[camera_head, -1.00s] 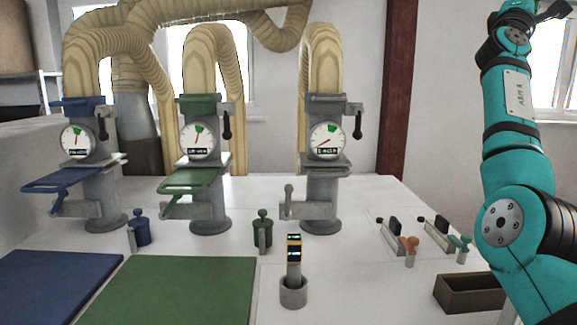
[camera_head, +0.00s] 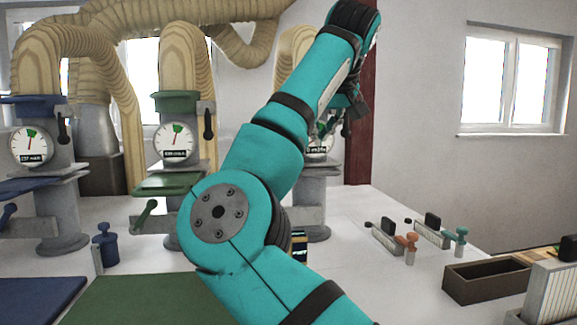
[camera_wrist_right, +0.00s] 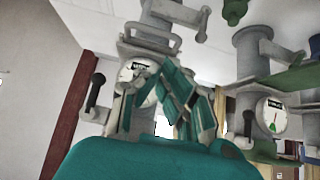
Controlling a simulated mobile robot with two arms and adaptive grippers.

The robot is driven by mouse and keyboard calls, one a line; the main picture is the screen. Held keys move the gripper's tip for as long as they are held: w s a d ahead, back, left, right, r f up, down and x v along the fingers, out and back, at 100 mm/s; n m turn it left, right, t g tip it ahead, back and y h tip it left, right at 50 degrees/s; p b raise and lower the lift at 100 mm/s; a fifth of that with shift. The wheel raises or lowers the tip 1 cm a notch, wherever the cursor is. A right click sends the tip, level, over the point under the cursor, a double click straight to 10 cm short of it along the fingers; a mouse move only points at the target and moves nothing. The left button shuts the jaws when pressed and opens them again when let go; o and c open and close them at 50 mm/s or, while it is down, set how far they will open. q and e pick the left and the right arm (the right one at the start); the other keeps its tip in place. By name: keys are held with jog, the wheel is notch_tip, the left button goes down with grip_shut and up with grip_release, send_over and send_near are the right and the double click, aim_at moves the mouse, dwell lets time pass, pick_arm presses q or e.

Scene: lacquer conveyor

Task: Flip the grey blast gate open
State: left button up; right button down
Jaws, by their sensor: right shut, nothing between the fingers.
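The grey blast gate sits on the rightmost duct station. In the head view my right arm covers most of it, and part of its grey column (camera_head: 312,205) and gauge (camera_head: 319,146) show. My right gripper (camera_head: 330,122) is shut and empty, in front of the gauge area in the picture. In the right wrist view, seen upside down, the shut fingers (camera_wrist_right: 180,100) overlap the grey station (camera_wrist_right: 150,30) and its gauge. The gate's black-handled lever (camera_wrist_right: 96,92) shows left of the fingers, apart from them in the picture. My left gripper is out of view.
A green-topped station (camera_head: 175,101) and a blue-topped station (camera_head: 33,102) stand to the left. Small orange (camera_head: 411,243) and teal (camera_head: 460,238) clamps and a brown box (camera_head: 485,280) lie to the right. A dark red post (camera_head: 358,160) rises behind the grey station.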

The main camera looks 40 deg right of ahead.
aim_at(310, 169)
jog(key=p+x, duration=0.3)
jog(key=x, duration=0.6)
jog(key=shift+w+r, duration=0.15)
jog(key=shift+w+d+f, duration=0.15)
jog(key=shift+w+f, duration=0.15)
jog(key=shift+f, duration=0.15)
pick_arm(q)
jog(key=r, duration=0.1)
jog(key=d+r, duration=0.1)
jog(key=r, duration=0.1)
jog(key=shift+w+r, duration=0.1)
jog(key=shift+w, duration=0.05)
pick_arm(e)
jog(key=shift+s+d+f, duration=0.1)
